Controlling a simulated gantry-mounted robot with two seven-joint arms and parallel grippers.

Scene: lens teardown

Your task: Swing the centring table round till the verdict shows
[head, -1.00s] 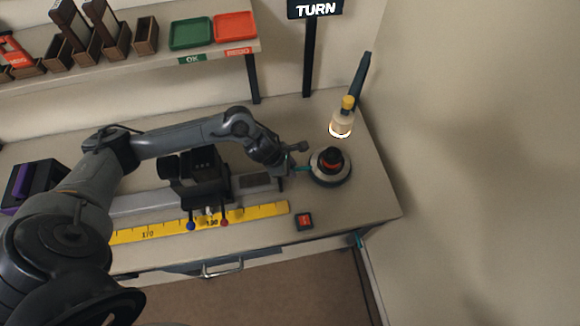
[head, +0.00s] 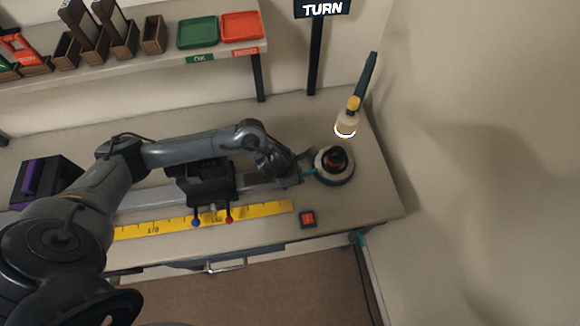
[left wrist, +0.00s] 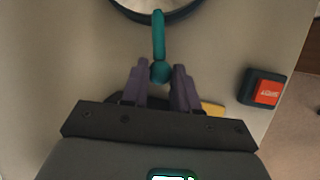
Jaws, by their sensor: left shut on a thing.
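The centring table (head: 344,178) is a round pale disc with a dark rim near the right end of the bench. A black piece with a red band (head: 335,158) stands at its middle. A teal handle (head: 309,172) sticks out from its left side. In the left wrist view the handle (left wrist: 158,35) ends in a round knob, and part of the disc shows at the top. My left gripper (left wrist: 159,75) is shut on that knob, one finger on each side. In the head view the arm partly hides it. The sign (head: 322,8) reads TURN. My right gripper is out of view.
A lamp with a yellow cap (head: 346,122) stands behind the table. A red button box (head: 308,219) sits in front, near the bench edge. A yellow ruler (head: 262,209) and a rail lie to the left. A green tray (head: 197,32) and a red tray (head: 241,26) rest on the shelf.

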